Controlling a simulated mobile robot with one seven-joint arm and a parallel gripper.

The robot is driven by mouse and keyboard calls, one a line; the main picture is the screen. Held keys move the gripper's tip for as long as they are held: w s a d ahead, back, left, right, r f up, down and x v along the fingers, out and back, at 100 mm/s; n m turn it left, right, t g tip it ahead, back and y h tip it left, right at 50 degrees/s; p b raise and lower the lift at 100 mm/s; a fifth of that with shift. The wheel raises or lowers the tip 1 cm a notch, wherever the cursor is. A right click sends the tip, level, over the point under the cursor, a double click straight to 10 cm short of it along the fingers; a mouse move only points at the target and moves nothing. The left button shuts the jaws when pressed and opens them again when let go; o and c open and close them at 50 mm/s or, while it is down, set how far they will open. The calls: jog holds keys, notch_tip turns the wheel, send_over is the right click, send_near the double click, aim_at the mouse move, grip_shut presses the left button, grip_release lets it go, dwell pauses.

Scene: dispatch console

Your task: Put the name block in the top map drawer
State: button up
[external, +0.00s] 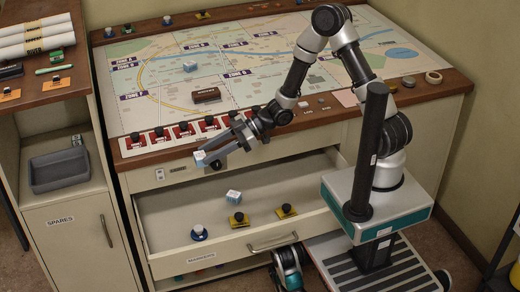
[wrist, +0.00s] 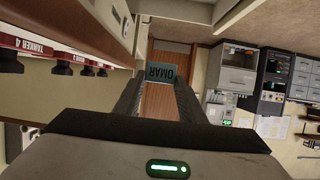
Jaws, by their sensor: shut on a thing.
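The name block (wrist: 162,72) reads OMAR on a blue-grey face in the wrist view. In the external view the block (external: 200,159) shows white and light blue at the tip of my gripper (external: 212,157). My gripper is shut on it and holds it in the air above the left part of an open drawer (external: 165,215). The drawer front carries a MARKERS label. Inside are another white-and-blue block (external: 233,196), a blue round-based piece (external: 199,232) and two yellow pieces with black knobs (external: 239,220). A flat cabinet front (external: 165,178) lies above the open drawer.
Red pieces with black knobs (external: 182,130) line the front of the map top (external: 160,95), close to my gripper. A brown block (external: 206,95) lies on the map. A grey tray (external: 58,170) sits on the left shelf. The drawer's left floor has free room.

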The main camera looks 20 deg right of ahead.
jog(key=d+f+b, duration=0.2)
jog(key=d+f, duration=1)
jog(key=d, duration=0.5)
jog(key=s+d+f+b, duration=0.1)
jog(key=s+d+f, duration=0.15)
jog(key=d, duration=0.25)
jog(key=s+d+f, duration=0.2)
jog(key=s+d, duration=0.2)
jog(key=d, duration=0.2)
jog(key=w+d+b, duration=0.2)
jog(key=w+d, duration=0.8)
jog(key=d, duration=0.4)
jog(key=shift+w+d+f+b, duration=0.1)
jog(key=shift+f+b, duration=0.45)
jog(key=shift+f, duration=1.3)
jog(key=shift+w+d+f+b, duration=0.1)
jog(key=shift+f+b, duration=0.4)
jog(key=shift+f, duration=1.3)
jog(key=shift+f+b, duration=0.3)
jog(key=shift+f, duration=0.25)
jog(key=shift+f, duration=0.1)
